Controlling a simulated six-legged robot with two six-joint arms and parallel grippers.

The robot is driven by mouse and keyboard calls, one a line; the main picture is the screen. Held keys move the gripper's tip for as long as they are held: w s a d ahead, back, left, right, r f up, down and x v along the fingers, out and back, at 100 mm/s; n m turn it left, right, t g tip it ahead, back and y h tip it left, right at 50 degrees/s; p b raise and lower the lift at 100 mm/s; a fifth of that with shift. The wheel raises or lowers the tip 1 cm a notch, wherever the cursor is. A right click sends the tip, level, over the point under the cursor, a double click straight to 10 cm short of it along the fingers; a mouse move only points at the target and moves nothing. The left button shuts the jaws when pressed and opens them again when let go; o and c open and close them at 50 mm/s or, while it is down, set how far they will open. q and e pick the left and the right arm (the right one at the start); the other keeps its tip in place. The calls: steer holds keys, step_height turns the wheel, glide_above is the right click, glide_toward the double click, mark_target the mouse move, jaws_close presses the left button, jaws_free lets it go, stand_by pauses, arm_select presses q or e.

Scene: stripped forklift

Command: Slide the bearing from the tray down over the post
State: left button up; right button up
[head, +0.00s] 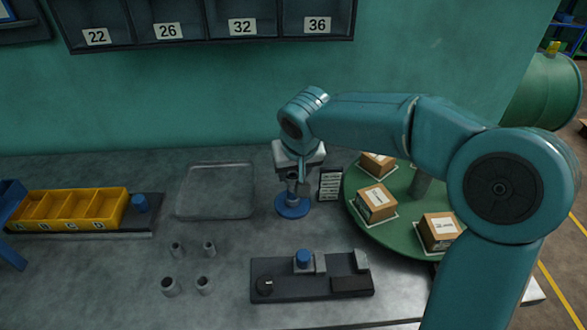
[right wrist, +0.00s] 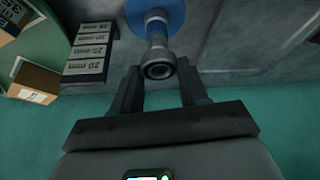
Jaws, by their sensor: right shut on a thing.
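My right gripper (head: 298,182) is over the post with the blue round base (head: 292,207). In the right wrist view its two fingers (right wrist: 160,82) stand on either side of a grey ring, the bearing (right wrist: 158,66), and are shut on it. The bearing's dark bore faces the camera. The post's shaft (right wrist: 156,34) and blue base (right wrist: 168,10) show beyond it, nearly in line. Whether the bearing is around the post's top or just above it, I cannot tell. The shallow grey tray (head: 215,166) left of the post looks empty. My left gripper is not in view.
Several loose sleeves (head: 203,285) stand on the bench in front of the tray. A dark fixture (head: 312,288) lies nearer. A small label rack (head: 330,184) and a green turntable with boxes (head: 385,236) are close right of the post. A yellow bin (head: 70,208) stands left.

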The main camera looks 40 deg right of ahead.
steer(key=o, duration=0.9)
steer(key=v, duration=1.6)
steer(key=shift+r+p, duration=0.2)
steer(key=shift+p, duration=0.15)
steer(key=shift+s, duration=0.15)
